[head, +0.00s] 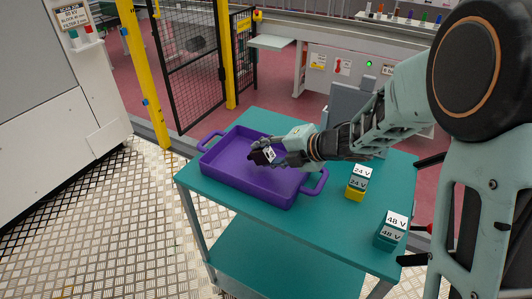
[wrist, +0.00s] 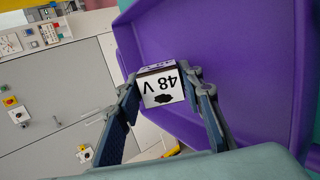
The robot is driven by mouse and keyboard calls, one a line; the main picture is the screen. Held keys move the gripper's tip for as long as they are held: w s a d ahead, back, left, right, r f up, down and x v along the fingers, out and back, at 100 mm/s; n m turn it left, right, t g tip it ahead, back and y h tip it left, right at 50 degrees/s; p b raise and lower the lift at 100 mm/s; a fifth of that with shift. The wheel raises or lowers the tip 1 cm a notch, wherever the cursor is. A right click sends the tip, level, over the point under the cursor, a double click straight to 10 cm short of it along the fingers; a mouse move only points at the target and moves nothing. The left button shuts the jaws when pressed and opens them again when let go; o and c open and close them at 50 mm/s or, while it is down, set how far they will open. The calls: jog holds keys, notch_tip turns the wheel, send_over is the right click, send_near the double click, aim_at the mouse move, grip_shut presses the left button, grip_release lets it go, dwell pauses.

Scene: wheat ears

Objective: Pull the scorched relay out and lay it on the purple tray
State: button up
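The scorched relay (head: 268,155) is dark with a white label in the head view. In the wrist view the relay (wrist: 161,86) shows an upside-down "48 V" and a black burn mark. My gripper (head: 262,156) is shut on it, with one finger on each side. The purple tray (head: 238,188) lies on the teal table, and the gripper with the relay is over its inside. The tray (wrist: 245,70) also fills the right of the wrist view. I see no contact between relay and tray floor; the exact height is unclear.
On the teal table (head: 300,225), a 24 V relay (head: 356,190) with a yellow base and a teal 48 V relay (head: 391,235) stand right of the tray. A grey panel (head: 352,108) stands behind my arm. The tray interior looks empty.

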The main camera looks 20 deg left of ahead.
jog(key=o, duration=0.4)
jog(key=v, duration=1.2)
dwell(0.3)
